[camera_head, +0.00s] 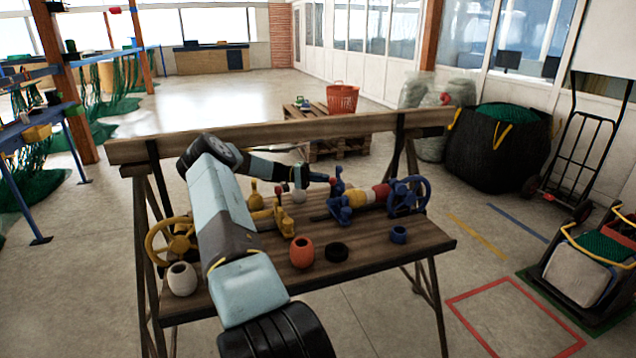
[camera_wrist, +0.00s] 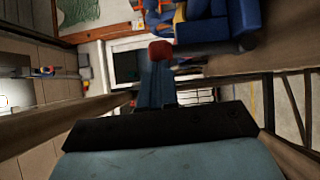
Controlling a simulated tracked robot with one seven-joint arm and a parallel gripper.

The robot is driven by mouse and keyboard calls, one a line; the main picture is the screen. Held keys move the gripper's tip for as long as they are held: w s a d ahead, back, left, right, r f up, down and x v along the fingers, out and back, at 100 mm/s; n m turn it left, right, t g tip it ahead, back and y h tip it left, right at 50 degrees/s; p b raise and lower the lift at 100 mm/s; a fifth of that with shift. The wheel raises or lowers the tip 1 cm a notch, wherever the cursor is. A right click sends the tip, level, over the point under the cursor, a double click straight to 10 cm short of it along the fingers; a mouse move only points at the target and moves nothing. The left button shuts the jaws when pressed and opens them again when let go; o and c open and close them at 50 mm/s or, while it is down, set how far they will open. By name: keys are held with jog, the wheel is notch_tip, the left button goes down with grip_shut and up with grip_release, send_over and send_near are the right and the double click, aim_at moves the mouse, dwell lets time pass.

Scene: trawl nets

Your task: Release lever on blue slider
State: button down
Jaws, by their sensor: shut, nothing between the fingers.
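The blue slider (camera_head: 342,207) sits on a shaft on the wooden bench, left of the blue handwheel (camera_head: 408,196). Its upright lever shows blue with a small red part (camera_head: 338,171) near the top. My gripper (camera_head: 328,179) reaches from the left, shut and empty, with its tip close to the lever; I cannot tell if they touch. In the wrist view the shut fingers (camera_wrist: 157,82) point ahead. A red knob-like end (camera_wrist: 160,50) shows at their tip, and blue slider parts (camera_wrist: 215,28) lie just beyond.
The yellow slider (camera_head: 284,222) and yellow handwheel (camera_head: 171,242) are on the left, partly behind my arm. A white float (camera_head: 183,279), an orange float (camera_head: 301,252), a black ring (camera_head: 336,252) and a blue ring (camera_head: 398,234) lie along the front. The bench's front right is fairly clear.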

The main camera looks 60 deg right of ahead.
jog(key=v, duration=1.4)
jog(key=shift+s+f, duration=0.1)
jog(key=shift+f, duration=0.05)
